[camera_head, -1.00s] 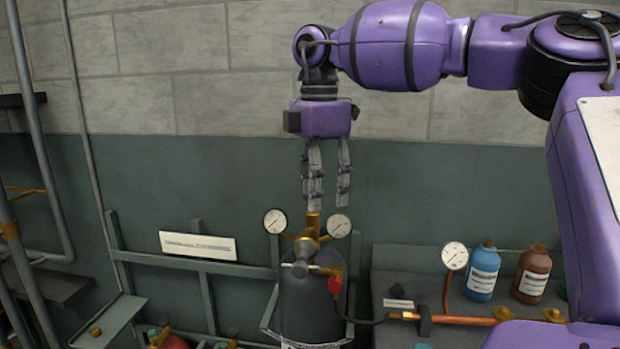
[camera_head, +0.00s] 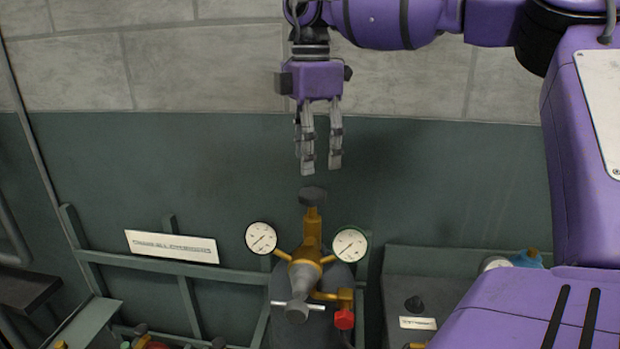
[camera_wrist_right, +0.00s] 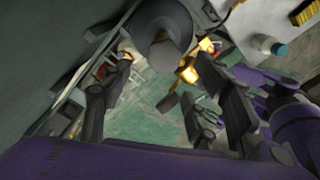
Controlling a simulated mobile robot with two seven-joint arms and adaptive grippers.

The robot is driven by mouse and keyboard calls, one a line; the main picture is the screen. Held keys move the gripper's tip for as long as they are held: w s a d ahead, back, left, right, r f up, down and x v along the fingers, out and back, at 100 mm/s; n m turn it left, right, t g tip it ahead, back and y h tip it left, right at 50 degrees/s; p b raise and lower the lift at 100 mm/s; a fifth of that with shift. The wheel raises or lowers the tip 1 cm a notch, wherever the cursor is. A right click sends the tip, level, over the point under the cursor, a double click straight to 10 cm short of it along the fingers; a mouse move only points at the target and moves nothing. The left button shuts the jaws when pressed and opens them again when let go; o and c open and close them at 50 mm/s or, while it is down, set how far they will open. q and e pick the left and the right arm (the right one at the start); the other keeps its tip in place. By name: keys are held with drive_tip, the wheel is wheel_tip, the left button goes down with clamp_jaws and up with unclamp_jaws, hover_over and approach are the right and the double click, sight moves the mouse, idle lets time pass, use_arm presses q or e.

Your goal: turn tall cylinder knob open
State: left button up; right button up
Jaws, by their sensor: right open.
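The tall dark grey cylinder (camera_head: 343,283) stands against the green wall in the head view. A brass valve (camera_head: 312,225) rises from it, topped by a dark round knob (camera_head: 312,195). My right gripper (camera_head: 321,170) points straight down with its fingers apart and empty. Its fingertips are a little above the knob in the picture and not around it; the exact depth gap is unclear. In the right wrist view the open fingers (camera_wrist_right: 165,105) stand either side, and a dark round shape, likely the knob (camera_wrist_right: 163,52), shows near the top between them. My left gripper is not in view.
A left gauge (camera_head: 261,238) and right gauge (camera_head: 350,244) flank the valve. A grey T-handle (camera_head: 297,306) and red fitting (camera_head: 344,319) sit in front. A labelled green rail (camera_head: 190,268) runs left; a grey bench (camera_head: 440,285) stands right. The wall above is clear.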

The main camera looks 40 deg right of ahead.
sight(311, 191)
wheel_tip(311, 191, down, 6)
drive_tip(key=shift+s+f, duration=0.1)
drive_tip(key=shift+s, duration=0.05)
drive_tip(key=shift+a+f, duration=0.1)
drive_tip(key=shift+f, duration=0.3)
drive_tip(key=shift+c, duration=0.5)
drive_tip(key=c, duration=1)
